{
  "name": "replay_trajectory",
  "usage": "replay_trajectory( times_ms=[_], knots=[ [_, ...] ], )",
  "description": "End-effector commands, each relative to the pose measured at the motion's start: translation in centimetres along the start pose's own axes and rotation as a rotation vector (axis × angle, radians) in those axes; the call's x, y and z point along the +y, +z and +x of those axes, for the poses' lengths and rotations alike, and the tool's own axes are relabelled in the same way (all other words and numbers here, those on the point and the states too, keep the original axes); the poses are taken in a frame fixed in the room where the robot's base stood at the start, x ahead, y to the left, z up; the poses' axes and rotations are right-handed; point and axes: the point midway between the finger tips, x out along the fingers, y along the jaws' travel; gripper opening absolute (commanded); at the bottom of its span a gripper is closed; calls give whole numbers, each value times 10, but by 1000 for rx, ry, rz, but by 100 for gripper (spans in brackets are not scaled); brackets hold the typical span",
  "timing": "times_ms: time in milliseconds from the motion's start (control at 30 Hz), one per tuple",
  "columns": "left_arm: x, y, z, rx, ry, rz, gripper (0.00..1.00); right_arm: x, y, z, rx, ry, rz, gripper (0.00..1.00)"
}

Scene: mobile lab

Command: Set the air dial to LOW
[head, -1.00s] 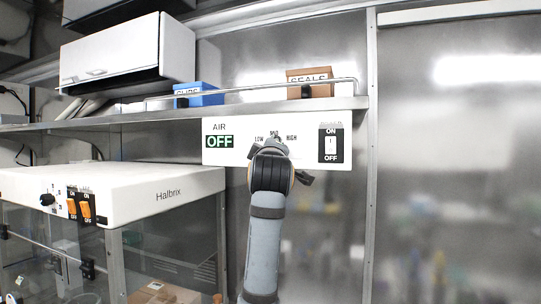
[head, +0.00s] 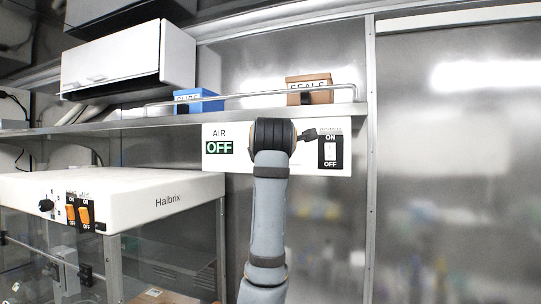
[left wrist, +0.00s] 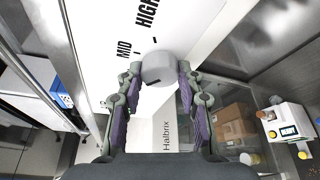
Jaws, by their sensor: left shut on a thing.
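The white air panel (head: 222,163) hangs under the shelf, with a display (head: 219,147) reading OFF. The air dial (left wrist: 158,67) is a grey round knob, seen in the left wrist view with the MID and HIGH labels beside it. A short dark mark shows on the knob's lower edge; I cannot tell which setting it points to. My left gripper (left wrist: 160,76) is shut on the dial, one finger on each side. In the head view my left wrist hides the dial and its labels. My right gripper is not in view.
A black ON/OFF rocker switch (head: 330,152) is at the panel's right end. The shelf (head: 150,122) above holds a blue box (head: 198,101) and a brown SEALS box (head: 312,84) behind a rail. The white Halbrix cabinet (head: 150,185) stands at left.

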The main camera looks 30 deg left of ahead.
Motion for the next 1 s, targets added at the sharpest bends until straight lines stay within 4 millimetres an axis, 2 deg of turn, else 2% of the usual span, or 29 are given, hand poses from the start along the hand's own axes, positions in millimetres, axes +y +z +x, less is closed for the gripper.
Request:
replay_trajectory(
  times_ms=[300, 800, 833, 1000],
  knots=[
    [0, 0, 0, 0, -39, -90, 5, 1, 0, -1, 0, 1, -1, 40],
    [-1, 0, 0, 1, -46, -104, 5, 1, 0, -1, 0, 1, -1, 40],
    [-1, 0, 0, 1, -46, -104, 39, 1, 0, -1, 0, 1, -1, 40],
    [-1, 0, 0, 0, -45, -104, 60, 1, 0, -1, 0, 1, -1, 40]
  ],
)
